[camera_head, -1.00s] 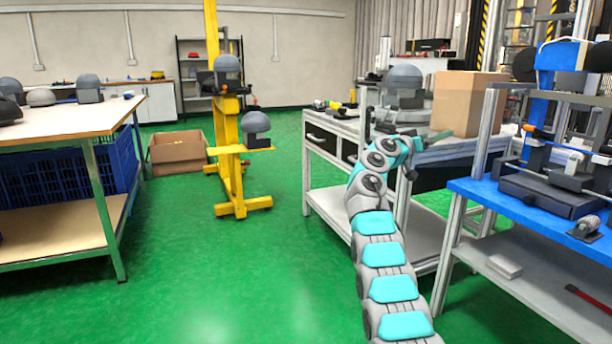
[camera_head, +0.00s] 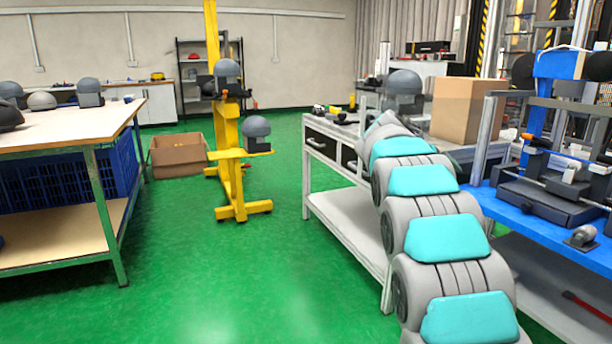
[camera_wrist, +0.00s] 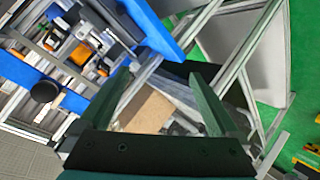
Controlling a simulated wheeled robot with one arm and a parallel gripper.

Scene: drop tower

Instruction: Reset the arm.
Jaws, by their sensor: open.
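My arm (camera_head: 435,237) rises from the bottom right of the head view as a chain of grey links with teal pads. It stretches toward the grey workbench, and its far end and my gripper are hidden behind its own links there. In the wrist view my gripper (camera_wrist: 165,100) shows as two dark green fingers spread wide apart. Nothing is between the fingers at close range. The cardboard box (camera_wrist: 146,112) shows beyond them, and it stands on the workbench in the head view (camera_head: 466,108).
A blue-topped bench (camera_head: 506,209) with equipment stands close on the right. The grey workbench (camera_head: 335,141) has a drawer and a grey dome (camera_head: 404,83). A yellow stand (camera_head: 228,165) and an open carton (camera_head: 178,155) stand left of it. The green floor (camera_head: 250,270) is clear.

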